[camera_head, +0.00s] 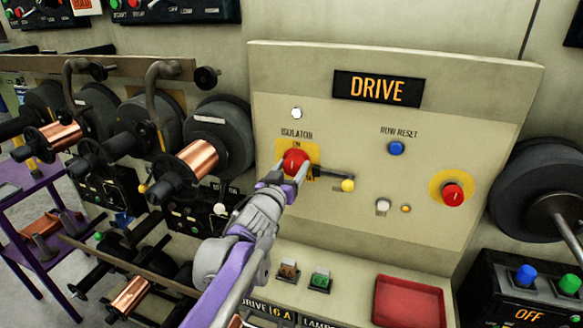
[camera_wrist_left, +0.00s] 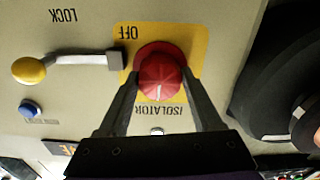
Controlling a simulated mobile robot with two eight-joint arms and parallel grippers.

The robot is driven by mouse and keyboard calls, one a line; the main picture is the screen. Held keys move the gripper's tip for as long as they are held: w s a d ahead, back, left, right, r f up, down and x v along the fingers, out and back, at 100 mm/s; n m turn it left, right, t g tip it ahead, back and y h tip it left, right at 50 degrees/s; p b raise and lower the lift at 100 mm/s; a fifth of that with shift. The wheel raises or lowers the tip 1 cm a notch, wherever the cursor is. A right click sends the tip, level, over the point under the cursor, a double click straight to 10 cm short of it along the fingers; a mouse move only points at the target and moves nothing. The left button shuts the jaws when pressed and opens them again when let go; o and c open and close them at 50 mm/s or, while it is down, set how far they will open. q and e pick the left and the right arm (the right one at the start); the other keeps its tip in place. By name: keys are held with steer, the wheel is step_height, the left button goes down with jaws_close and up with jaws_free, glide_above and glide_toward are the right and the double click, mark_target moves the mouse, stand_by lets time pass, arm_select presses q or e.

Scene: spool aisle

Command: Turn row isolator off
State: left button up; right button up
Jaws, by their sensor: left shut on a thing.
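The red isolator knob (camera_head: 294,160) sits on a yellow plate on the DRIVE panel (camera_head: 490,120), under the words ISOLATOR and ON. My left gripper (camera_head: 287,172) is shut on it, with one finger on each side. In the left wrist view, turned upside down, the knob (camera_wrist_left: 161,76) sits between the fingers of my left gripper (camera_wrist_left: 162,85). A pale line on the knob points towards the word ISOLATOR, away from OFF. A lever with a yellow ball (camera_head: 348,185) lies beside the knob; its ball (camera_wrist_left: 28,70) is near LOCK. My right gripper is not in view.
A blue row reset button (camera_head: 396,148) and a red button on a yellow disc (camera_head: 453,194) are to the right. A red tray (camera_head: 408,302) is on the ledge below. Copper spools (camera_head: 198,160) on a rack stand to the left.

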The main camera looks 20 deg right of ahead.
arm_select(q)
steer(key=m, duration=0.4)
steer(key=shift+r+p, duration=0.1)
steer(key=shift+p, duration=0.25)
steer(key=m+p, duration=0.1)
steer(key=m, duration=0.3)
steer(key=shift+d, duration=0.1)
steer(key=m+p, duration=0.1)
steer(key=m, duration=0.4)
steer(key=shift+p, duration=0.4)
steer(key=shift+m+p, duration=0.7)
steer(key=shift+m, duration=1.4)
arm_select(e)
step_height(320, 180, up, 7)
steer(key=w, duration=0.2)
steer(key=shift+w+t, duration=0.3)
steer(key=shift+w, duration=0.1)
arm_select(q)
steer(key=shift+s, duration=0.1)
steer(key=o, duration=1.4)
steer(key=shift+c, duration=0.2)
steer(key=shift+f, duration=0.2)
